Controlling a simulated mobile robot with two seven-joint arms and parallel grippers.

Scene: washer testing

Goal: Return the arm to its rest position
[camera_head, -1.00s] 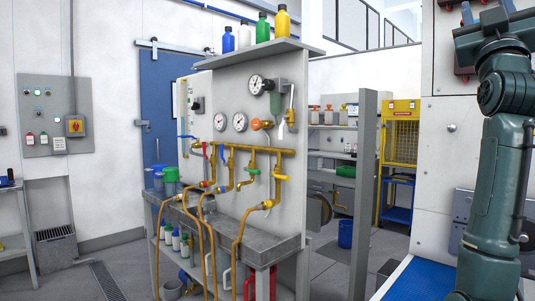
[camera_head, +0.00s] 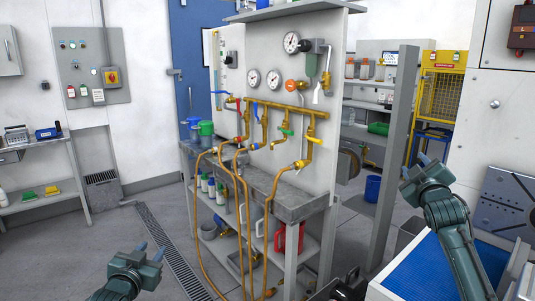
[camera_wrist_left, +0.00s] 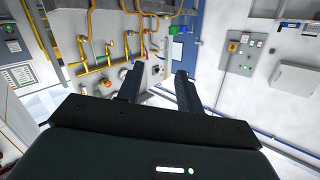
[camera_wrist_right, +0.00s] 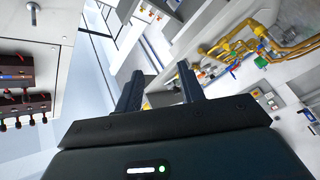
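My left gripper (camera_head: 149,251) is low in the head view, left of centre, in the air over the floor. Its two fingers stand apart with nothing between them, as the left wrist view (camera_wrist_left: 157,88) also shows. My right gripper (camera_head: 427,162) is at the right of the head view, above the blue mat and right of the grey post. Its fingers are apart and empty, which the right wrist view (camera_wrist_right: 158,92) confirms. Neither gripper touches anything.
A test panel (camera_head: 275,98) with gauges, yellow pipes and hoses stands in the middle over a grey trough bench (camera_head: 283,196). A grey post (camera_head: 396,150) and a blue-topped table (camera_head: 436,268) are at the right. Free floor (camera_head: 145,192) lies at the left.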

